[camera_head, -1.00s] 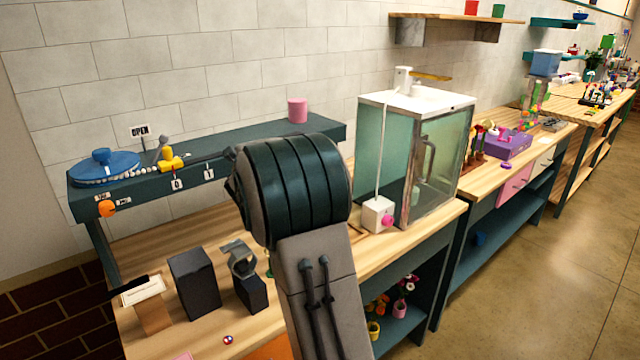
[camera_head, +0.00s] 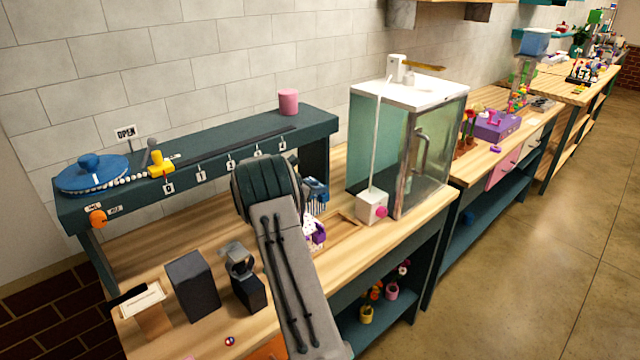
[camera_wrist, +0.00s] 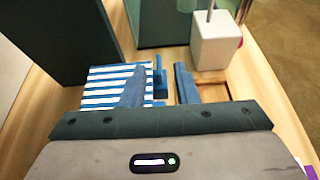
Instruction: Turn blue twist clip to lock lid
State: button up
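The blue twist clip (camera_wrist: 159,76) stands upright at the right edge of a blue-and-white striped lid (camera_wrist: 103,85) in the wrist view. My gripper (camera_wrist: 160,84) is open, with one finger on each side of the clip and visible gaps. I cannot tell how far above the lid the fingertips are. In the head view my arm hides most of this place; a blue striped piece (camera_head: 317,190) shows just right of my wrist, and the clip cannot be made out there.
A glass tank (camera_head: 400,150) stands to the right, with a white box (camera_head: 371,206) with a pink knob at its front. A dark green shelf (camera_head: 220,150) runs along the wall behind. A black block (camera_head: 194,285) stands at front left. A shallow wooden recess (camera_wrist: 213,92) lies right of the clip.

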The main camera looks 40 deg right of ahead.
jog(key=shift+p+x, duration=0.3)
jog(key=shift+x, duration=1)
jog(key=shift+w, duration=0.1)
grip_shut()
